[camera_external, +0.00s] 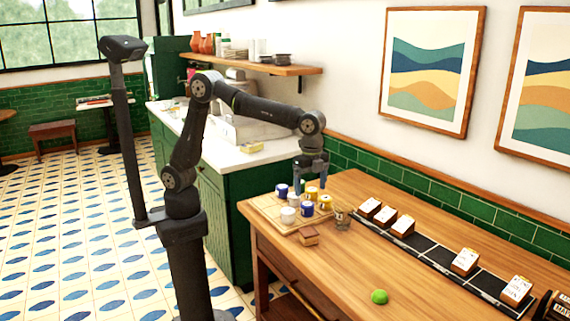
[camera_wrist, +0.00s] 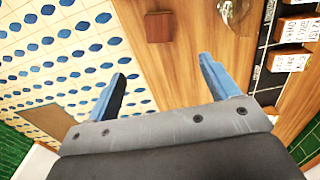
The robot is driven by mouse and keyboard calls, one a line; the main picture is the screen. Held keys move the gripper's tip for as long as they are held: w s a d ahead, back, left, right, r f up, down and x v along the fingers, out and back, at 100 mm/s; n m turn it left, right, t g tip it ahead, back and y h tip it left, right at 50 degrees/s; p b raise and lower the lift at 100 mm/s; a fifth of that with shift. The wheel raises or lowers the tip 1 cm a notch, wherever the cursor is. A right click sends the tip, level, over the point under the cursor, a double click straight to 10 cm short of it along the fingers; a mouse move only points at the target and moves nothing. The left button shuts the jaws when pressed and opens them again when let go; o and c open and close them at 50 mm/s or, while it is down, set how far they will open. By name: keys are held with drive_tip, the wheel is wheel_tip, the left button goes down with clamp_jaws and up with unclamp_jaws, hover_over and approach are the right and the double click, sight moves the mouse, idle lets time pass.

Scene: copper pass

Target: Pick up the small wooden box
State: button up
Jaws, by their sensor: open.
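The small wooden box (camera_external: 308,236) is reddish brown and sits on the wooden table, just in front of a board of mugs. In the wrist view the box (camera_wrist: 158,26) shows near the top middle, beyond my fingertips. My gripper (camera_external: 310,186) hangs from the arm above the mugs, behind the box in the external view. In the wrist view my gripper (camera_wrist: 163,67) has its two blue fingers wide apart with nothing between them. The box and the fingers are apart.
Several white, blue and yellow mugs (camera_external: 308,209) stand on the board (camera_external: 266,207). A clear glass (camera_external: 342,219) stands right of the box. A black strip (camera_external: 433,254) with card-topped blocks (camera_external: 403,226) runs along the table. A green ball (camera_external: 379,296) lies nearer the front; table around it is clear.

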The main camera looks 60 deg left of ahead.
drive_tip(key=a+m, duration=0.1)
drive_tip(key=a, duration=0.1)
drive_tip(key=m+h, duration=0.1)
approach(309, 230)
wheel_tip(309, 230, down, 5)
drive_tip(key=shift+f, duration=0.15)
drive_tip(key=shift+s+d+f, duration=0.1)
drive_tip(key=shift+d+f, duration=0.1)
drive_tip(key=shift+f, duration=0.65)
drive_tip(key=shift+d+f, duration=0.2)
drive_tip(key=shift+f, duration=0.7)
drive_tip(key=shift+s+d+f, duration=0.1)
drive_tip(key=shift+d+f, duration=0.1)
drive_tip(key=shift+f, duration=0.65)
drive_tip(key=c, duration=1.1)
